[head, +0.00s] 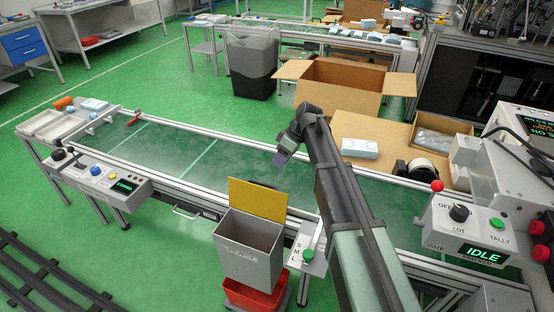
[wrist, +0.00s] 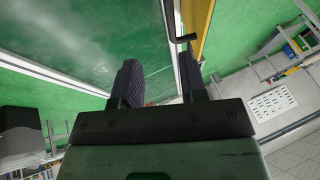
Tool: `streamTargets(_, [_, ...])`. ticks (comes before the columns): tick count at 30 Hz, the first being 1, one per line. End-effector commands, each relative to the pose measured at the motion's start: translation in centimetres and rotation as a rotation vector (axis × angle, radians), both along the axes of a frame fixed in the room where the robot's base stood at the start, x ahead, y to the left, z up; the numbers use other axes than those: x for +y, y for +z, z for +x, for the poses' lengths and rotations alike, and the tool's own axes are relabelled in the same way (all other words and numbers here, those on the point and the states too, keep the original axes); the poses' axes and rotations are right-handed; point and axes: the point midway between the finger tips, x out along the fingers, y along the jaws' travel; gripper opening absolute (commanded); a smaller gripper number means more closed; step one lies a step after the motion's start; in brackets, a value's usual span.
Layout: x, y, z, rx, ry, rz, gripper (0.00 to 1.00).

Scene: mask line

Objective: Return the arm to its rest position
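My gripper (head: 283,157) hangs at the end of my raised, bent arm, above the green conveyor belt (head: 240,153) in the head view. It is right of and behind the grey bin with the yellow flap (head: 258,198). In the wrist view my gripper (wrist: 157,80) has its two dark textured fingers apart, with nothing held between them. The belt (wrist: 110,35) shows beyond the left finger, and a yellow panel (wrist: 203,20) shows by the right finger.
An open cardboard box (head: 340,88) stands behind the belt, with a white-blue carton (head: 360,148) beside my arm. A control panel reading IDLE (head: 470,232) is at the right. A red tub (head: 250,294) sits under the grey bin. The belt left of my gripper is clear.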

Motion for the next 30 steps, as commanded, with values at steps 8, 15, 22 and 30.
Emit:
streamTargets(8, [0.0, -0.2, 0.0, 0.001, 0.000, 0.001, 0.39])
streamTargets(15, [-1.8, -1.0, -4.3, 0.141, -0.356, -0.139, 0.39])
streamTargets(22, [-7.4, -2.3, -20.2, 0.202, -0.932, -0.426, 0.39])
streamTargets(30, [-9.3, 3.6, -26.3, 0.172, -1.019, -0.500, 0.39])
